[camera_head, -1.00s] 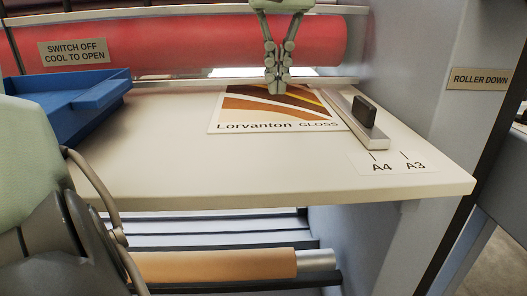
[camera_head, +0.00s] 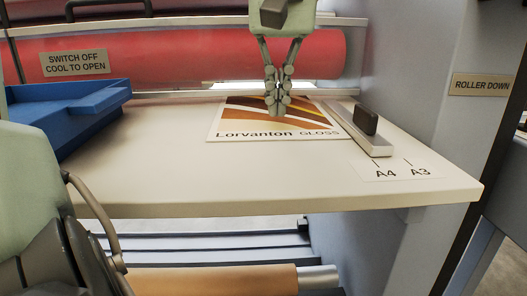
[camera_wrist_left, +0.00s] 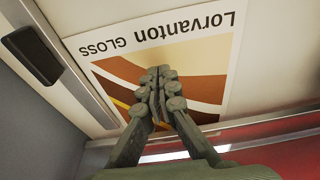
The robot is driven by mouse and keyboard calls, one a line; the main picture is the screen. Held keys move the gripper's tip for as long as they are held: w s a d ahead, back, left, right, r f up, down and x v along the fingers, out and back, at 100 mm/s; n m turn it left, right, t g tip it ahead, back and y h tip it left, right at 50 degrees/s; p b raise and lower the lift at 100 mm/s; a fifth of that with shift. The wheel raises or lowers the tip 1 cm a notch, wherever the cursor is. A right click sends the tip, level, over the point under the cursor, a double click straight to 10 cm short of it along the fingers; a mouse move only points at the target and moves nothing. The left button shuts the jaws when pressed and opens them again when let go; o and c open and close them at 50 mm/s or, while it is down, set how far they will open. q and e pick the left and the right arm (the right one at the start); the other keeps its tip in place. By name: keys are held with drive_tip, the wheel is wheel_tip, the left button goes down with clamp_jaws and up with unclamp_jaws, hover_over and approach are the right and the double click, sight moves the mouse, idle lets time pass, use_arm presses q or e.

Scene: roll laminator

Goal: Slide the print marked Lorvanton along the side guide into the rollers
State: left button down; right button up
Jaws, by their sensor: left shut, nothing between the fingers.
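The print marked Lorvanton (camera_head: 240,125) lies flat on the cream feed table (camera_head: 200,180), its lettering toward the near edge and its far end near the red roller (camera_head: 200,60). The side guide (camera_head: 362,138), a metal strip with a black knob, runs close along the print's right edge; I cannot tell if they touch. My left gripper (camera_head: 277,112) is shut and empty, fingertips pointing down over the print's striped picture. The left wrist view shows the print (camera_wrist_left: 185,50), the guide (camera_wrist_left: 82,85) and the fingertips (camera_wrist_left: 162,85). Contact with the print is unclear. My right gripper is not seen.
A blue tray (camera_head: 100,103) stands at the left of the table. A grey side wall (camera_head: 400,60) closes the right, with a "ROLLER DOWN" label (camera_head: 482,85). A4 and A3 marks (camera_head: 402,172) lie by the guide. The near part of the table is clear.

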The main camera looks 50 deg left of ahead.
sight(275, 118)
use_arm(q)
drive_tip(key=shift+f, duration=0.2)
drive_tip(key=shift+f+b, duration=0.4)
drive_tip(key=shift+f, duration=0.2)
drive_tip(key=shift+f, duration=0.15)
idle(0.7)
drive_tip(key=shift+p, duration=0.35)
drive_tip(key=shift+w+a+p, duration=0.3)
drive_tip(key=shift+a+p, duration=0.05)
drive_tip(key=shift+w+a+p, duration=0.75)
drive_tip(key=shift+w+a, duration=0.1)
drive_tip(key=shift+a, duration=0.1)
drive_tip(key=shift+w+a, duration=0.2)
drive_tip(key=shift+w+a, duration=0.1)
